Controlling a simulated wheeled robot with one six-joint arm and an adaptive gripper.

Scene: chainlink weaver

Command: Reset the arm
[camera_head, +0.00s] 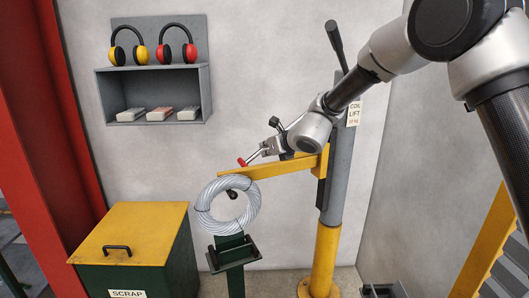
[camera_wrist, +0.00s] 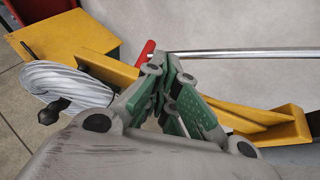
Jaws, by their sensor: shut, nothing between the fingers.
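My gripper (camera_wrist: 168,66) is shut and empty in the wrist view, its green-padded fingers meeting at the tips. A silver rod (camera_wrist: 240,53) with a red handle (camera_wrist: 147,50) passes just beyond the fingertips. In the head view my arm reaches in from the upper right, its end close to the yellow boom (camera_head: 265,168) of the coil lift. The red handle (camera_head: 242,162) shows just above that boom. In the head view the fingers are small and partly hidden among the lift's parts.
A wire coil (camera_head: 205,222) hangs below the boom's end, above a dark green stand (camera_head: 232,258). The lift's grey and yellow post (camera_head: 326,250) stands beside it. A yellow-lidded scrap bin (camera_head: 150,222) is at the left. A wall shelf (camera_head: 118,92) holds ear defenders and small blocks.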

